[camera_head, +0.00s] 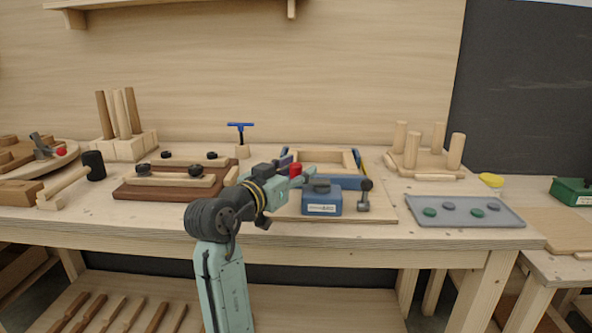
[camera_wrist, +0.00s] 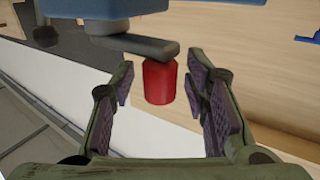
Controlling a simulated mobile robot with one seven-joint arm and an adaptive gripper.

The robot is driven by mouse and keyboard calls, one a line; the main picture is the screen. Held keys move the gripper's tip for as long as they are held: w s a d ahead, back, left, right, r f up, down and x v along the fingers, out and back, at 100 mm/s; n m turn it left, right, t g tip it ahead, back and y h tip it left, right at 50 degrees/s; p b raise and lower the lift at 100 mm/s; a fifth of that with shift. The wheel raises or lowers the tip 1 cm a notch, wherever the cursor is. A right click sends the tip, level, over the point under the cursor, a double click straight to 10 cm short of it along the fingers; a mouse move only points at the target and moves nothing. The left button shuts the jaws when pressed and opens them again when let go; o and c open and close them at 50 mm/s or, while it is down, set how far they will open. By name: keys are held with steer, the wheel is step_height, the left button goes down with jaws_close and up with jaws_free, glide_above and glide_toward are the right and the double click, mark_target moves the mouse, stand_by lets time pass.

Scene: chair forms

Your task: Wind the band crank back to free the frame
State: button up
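The band crank is a dark grey arm (camera_wrist: 135,45) with a red knob (camera_wrist: 160,82), beside a blue housing (camera_wrist: 85,10) in the wrist view. My gripper (camera_wrist: 162,72) is open, with one finger on each side of the red knob and gaps showing. In the head view the red knob (camera_head: 296,169) shows at my gripper's end, left of and above the blue clamp box (camera_head: 321,201) with a white label. The wooden frame (camera_head: 320,157) lies behind, with blue band parts along its edges. My arm hides part of the clamp's left side.
A dark ball-topped lever (camera_head: 366,187) stands right of the box. A grey tray (camera_head: 462,211) with several discs lies further right, below a pegged wooden stand (camera_head: 428,155).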

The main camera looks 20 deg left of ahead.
jaws_close()
stand_by(0.3)
stand_by(0.4)
